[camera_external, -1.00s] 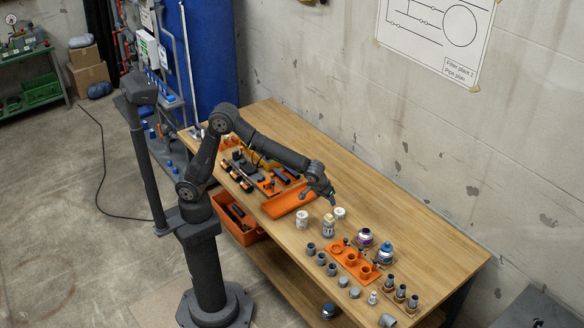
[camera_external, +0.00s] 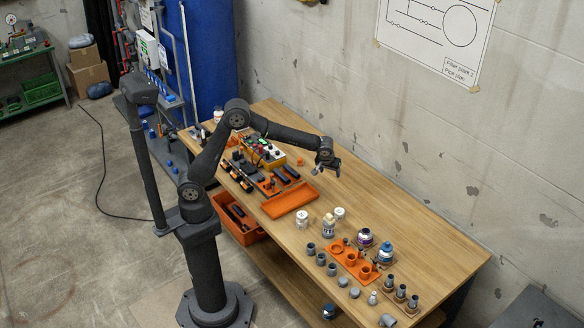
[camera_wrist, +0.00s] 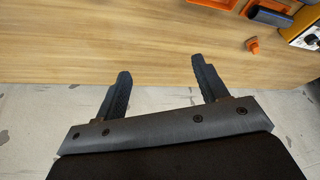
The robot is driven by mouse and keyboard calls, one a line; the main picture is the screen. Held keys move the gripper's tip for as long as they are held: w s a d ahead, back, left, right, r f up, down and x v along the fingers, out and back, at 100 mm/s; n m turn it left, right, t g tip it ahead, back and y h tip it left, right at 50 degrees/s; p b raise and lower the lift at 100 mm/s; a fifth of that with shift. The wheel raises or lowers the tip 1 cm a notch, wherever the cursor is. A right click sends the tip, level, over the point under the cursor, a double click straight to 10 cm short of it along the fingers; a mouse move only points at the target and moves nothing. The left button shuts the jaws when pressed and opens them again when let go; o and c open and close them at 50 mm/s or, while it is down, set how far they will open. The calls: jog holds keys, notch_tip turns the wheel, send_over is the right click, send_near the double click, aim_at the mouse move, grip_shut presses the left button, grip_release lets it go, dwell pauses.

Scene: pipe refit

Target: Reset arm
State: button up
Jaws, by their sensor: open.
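My gripper (camera_external: 322,170) is raised above the wooden workbench (camera_external: 430,230), near the middle of its far side. In the wrist view my gripper (camera_wrist: 160,85) shows two dark fingers spread apart with nothing between them. Behind the fingers I see bare bench top (camera_wrist: 120,45) and a strip of pale wall or floor; I cannot tell which. My gripper is clear of the bottles and fittings on the bench.
An orange tray (camera_external: 290,200) and a yellow device (camera_external: 264,153) lie left of my gripper. The bench's far right strip is clear.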

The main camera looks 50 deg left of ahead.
jog(key=w+a+n, duration=0.1)
jog(key=w+a, duration=0.2)
jog(key=a, duration=0.5)
jog(key=w+a+f+n+y, duration=0.1)
jog(key=w+a, duration=0.3)
jog(key=a, duration=0.5)
jog(key=w+a+f+n+g, duration=0.1)
jog(key=w+a, duration=0.3)
jog(key=a, duration=0.5)
jog(key=shift+w+a+f+n, duration=0.15)
jog(key=shift+n, duration=0.55)
jog(key=shift+o, duration=0.2)
